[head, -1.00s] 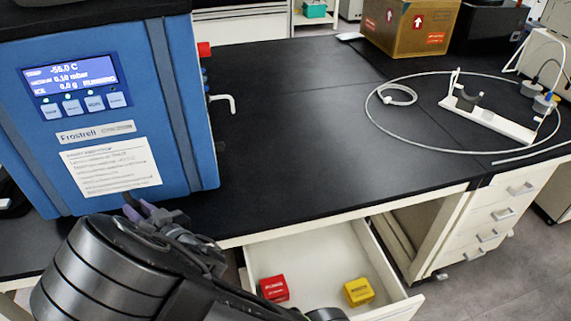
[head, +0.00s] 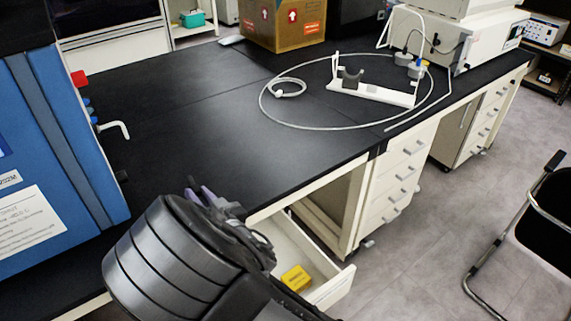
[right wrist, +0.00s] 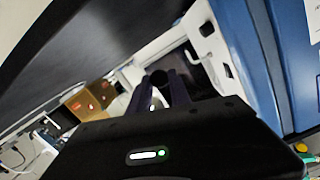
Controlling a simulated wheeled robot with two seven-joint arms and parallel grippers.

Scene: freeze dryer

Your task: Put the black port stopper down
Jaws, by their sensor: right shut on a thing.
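My right gripper (head: 205,195) is above the black bench near its front edge, to the right of the blue freeze dryer (head: 58,150). In the right wrist view the two purple-grey fingers (right wrist: 160,90) are shut on the black port stopper (right wrist: 160,76), a small dark round piece at the fingertips. My own arm and gripper hide the stopper in the head view. My left gripper is not in view.
The bench top (head: 200,130) right of the dryer is clear. A white cable loop (head: 263,110) and white stand (head: 372,93) lie farther right, with a cardboard box (head: 284,22) behind. An open drawer (head: 335,288) with a yellow box (head: 296,278) juts out below.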

